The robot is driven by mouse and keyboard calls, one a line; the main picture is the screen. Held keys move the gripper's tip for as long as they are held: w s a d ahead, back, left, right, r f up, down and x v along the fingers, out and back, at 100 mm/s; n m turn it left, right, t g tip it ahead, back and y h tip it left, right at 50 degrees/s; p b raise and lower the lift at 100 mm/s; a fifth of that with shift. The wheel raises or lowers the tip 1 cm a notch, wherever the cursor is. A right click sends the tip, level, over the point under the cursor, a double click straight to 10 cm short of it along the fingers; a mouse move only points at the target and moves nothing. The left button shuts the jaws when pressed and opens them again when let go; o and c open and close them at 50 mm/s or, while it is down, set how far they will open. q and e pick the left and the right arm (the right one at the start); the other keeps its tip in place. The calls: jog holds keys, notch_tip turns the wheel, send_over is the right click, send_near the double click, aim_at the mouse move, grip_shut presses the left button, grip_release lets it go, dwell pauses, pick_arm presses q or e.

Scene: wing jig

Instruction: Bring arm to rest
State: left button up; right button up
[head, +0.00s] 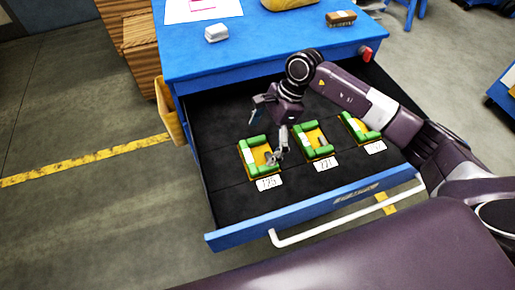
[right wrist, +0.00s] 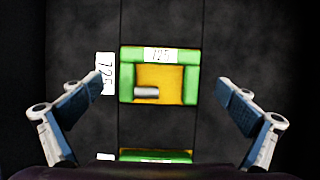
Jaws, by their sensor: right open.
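My right gripper (head: 262,135) is open and empty, above the open drawer of the blue workbench. In the right wrist view, its fingers (right wrist: 160,84) stand wide apart on either side of a green and yellow holder (right wrist: 173,75), touching nothing. The holder's labels seem to read 125, and a short grey cylinder (right wrist: 146,92) lies in it at the lower left. In the head view this looks like the left holder (head: 248,157), partly behind a finger. My right arm (head: 355,95) reaches in from the right. My left gripper is out of view.
Two similar holders, a middle one (head: 326,150) and a right one (head: 348,120), sit in the black-lined drawer (head: 225,195). The drawer has a white handle (head: 335,223). A white block (head: 216,33) and a brush (head: 341,18) lie on the blue benchtop (head: 270,40). Wooden boxes (head: 141,60) stand left.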

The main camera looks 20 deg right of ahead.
jog(key=v, duration=0.8)
